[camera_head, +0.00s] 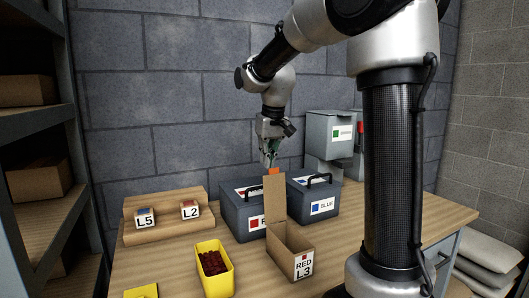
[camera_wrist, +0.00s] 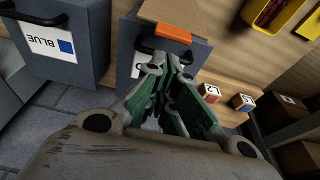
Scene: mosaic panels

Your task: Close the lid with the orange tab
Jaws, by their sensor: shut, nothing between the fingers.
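A small cardboard box (camera_head: 291,251) labelled RED L3 stands on the table with its lid (camera_head: 274,198) upright and open. The orange tab (camera_head: 273,171) is on the lid's top edge; in the wrist view the orange tab (camera_wrist: 172,33) lies just beyond my fingertips. My gripper (camera_head: 270,158) points down, just above and behind the tab. In the wrist view my gripper (camera_wrist: 168,72) has its green-padded fingers shut with nothing between them. I cannot tell whether the fingertips touch the tab or lid.
Grey-blue bins marked RED (camera_head: 240,222) and BLUE (camera_head: 322,206), with black handles, stand behind the box. A yellow tray (camera_head: 226,279) of dark red pieces is to its left. A wooden stand (camera_head: 167,229) holds blocks L5 and L2. A grey container (camera_head: 330,136) stands behind.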

